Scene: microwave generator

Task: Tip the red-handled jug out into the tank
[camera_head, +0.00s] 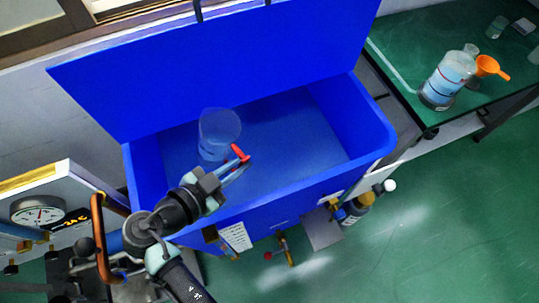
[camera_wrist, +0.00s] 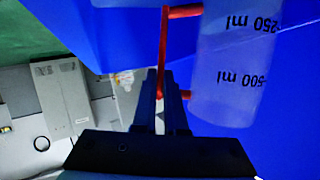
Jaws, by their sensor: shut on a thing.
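The clear jug (camera_head: 219,130) with a red handle (camera_head: 240,152) is over the open blue tank (camera_head: 290,198), inside its outline in the head view. My gripper (camera_head: 236,165) is shut on the red handle. In the wrist view the handle (camera_wrist: 164,60) runs between the fingers (camera_wrist: 160,98), and the jug wall (camera_wrist: 228,75) shows upside-down 250 ml and 500 ml marks. The jug's exact tilt and whether it holds liquid cannot be told. The tank's lid (camera_head: 215,65) stands raised behind it.
A green bench (camera_head: 425,40) at the right holds a bottle of light-blue liquid (camera_head: 448,78) and an orange funnel (camera_head: 489,67). A panel with a gauge (camera_head: 38,212) is at the left. A valve (camera_head: 287,250) projects from the tank's front.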

